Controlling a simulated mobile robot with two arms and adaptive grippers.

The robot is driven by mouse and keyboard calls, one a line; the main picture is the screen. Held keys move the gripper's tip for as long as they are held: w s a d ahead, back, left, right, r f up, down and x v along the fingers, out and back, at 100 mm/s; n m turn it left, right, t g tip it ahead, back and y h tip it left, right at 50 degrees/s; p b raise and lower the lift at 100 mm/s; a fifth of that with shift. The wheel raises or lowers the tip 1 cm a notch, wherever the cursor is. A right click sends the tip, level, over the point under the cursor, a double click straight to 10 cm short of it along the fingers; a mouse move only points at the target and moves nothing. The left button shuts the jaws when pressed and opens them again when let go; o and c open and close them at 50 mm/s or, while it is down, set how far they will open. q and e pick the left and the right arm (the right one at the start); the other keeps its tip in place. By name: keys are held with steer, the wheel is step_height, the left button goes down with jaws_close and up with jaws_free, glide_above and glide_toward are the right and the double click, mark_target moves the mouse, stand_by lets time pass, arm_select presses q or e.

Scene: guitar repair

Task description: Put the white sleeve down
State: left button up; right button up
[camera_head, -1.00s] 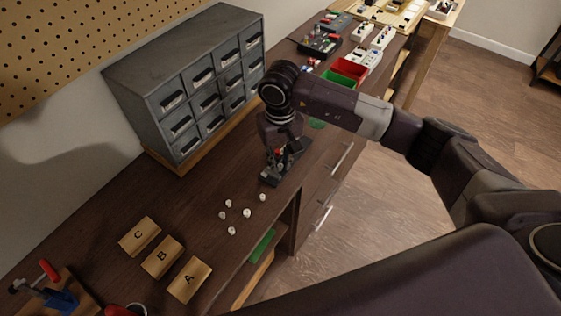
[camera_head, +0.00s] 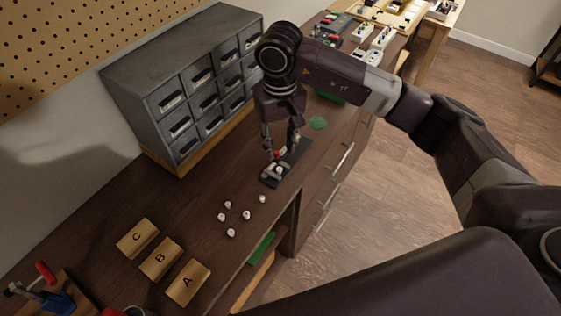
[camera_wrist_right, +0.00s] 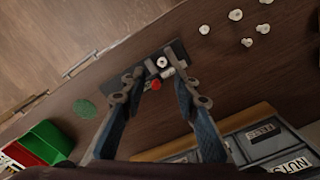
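A small dark mat (camera_head: 297,157) lies near the bench's front edge. A small white ring-like piece (camera_wrist_right: 162,62) sits on it in the right wrist view, with a short pale cylinder (camera_wrist_right: 168,72) beside it; I cannot tell which is the white sleeve. A pale piece (camera_head: 281,171) also shows on the mat in the head view. A red-topped part (camera_wrist_right: 156,85) stands close by. My right gripper (camera_wrist_right: 155,80) is above the mat, its fingers spread on either side of these parts with nothing visibly held. My left gripper is out of view.
Several small white knobs (camera_head: 246,214) lie loose left of the mat. Wooden blocks A (camera_head: 188,283), B (camera_head: 161,259) and C (camera_head: 137,238) stand further left. A grey drawer cabinet (camera_head: 140,75) stands behind. A green disc (camera_head: 317,123) lies to the right.

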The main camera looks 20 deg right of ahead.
step_height(320, 180, up, 6)
steer(key=shift+f+b, duration=0.25)
steer(key=shift+b, duration=0.3)
